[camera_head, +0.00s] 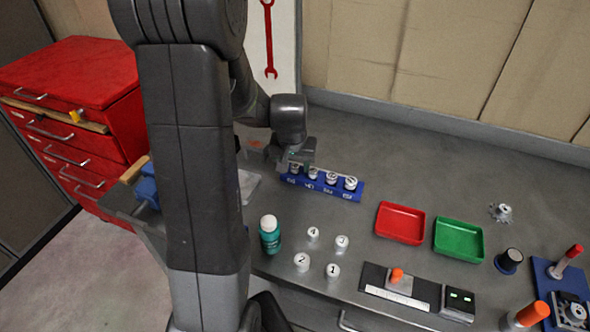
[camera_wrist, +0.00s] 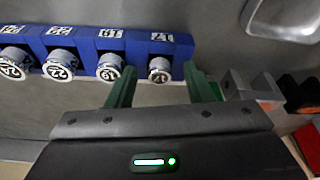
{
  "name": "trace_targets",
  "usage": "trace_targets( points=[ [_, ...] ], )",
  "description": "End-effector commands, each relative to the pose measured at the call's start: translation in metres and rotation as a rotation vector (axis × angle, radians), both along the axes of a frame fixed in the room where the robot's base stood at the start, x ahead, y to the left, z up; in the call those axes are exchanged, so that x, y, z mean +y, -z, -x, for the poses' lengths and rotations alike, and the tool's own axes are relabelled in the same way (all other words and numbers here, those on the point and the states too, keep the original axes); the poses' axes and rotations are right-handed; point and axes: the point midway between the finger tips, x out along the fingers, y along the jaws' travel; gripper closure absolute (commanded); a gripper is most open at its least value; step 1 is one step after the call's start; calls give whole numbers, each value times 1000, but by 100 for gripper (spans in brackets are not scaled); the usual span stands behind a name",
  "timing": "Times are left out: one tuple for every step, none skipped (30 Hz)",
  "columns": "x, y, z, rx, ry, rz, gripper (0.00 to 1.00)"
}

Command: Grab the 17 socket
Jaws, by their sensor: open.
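The blue socket rack (camera_head: 361,188) lies on the grey workbench and holds a row of silver sockets; it also shows in the wrist view (camera_wrist: 180,50). The 17 socket (camera_wrist: 159,70) sits at the right end of the row in the wrist view, under an upside-down 17 label, and is the smallest there. In the head view it is at the rack's left end, partly hidden by my gripper (camera_head: 290,164). My gripper is open and empty, its green fingers (camera_wrist: 160,84) on either side of the 17 socket in the picture. I cannot tell the remaining gap.
The 19 socket (camera_wrist: 110,67) is beside the 17. Several numbered white-topped cylinders (camera_head: 302,262) and a teal bottle (camera_head: 270,238) stand in front of the rack. A red tray (camera_head: 401,223) and a green tray (camera_head: 459,239) lie to the right. A red tool cabinet (camera_head: 75,75) stands left.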

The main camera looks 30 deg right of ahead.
Motion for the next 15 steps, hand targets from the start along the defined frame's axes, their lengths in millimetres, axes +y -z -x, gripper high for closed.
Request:
trace_targets(
  points=[
    [0,1,0,0,0,0,53],
    [0,1,0,-1,0,1,53],
    [0,1,0,-1,0,1,53],
    [0,1,0,-1,0,1,53],
    [0,1,0,-1,0,1,53],
    [0,1,0,-1,0,1,53],
    [0,1,0,-1,0,1,53],
    [0,1,0,-1,0,1,59],
    [0,1,0,-1,0,1,67],
    [0,1,0,-1,0,1,73],
    [0,1,0,-1,0,1,78],
    [0,1,0,-1,0,1,86],
    [0,1,0,-1,0,1,92],
    [0,1,0,-1,0,1,98],
    [0,1,0,-1,0,1,100]
  ],
)
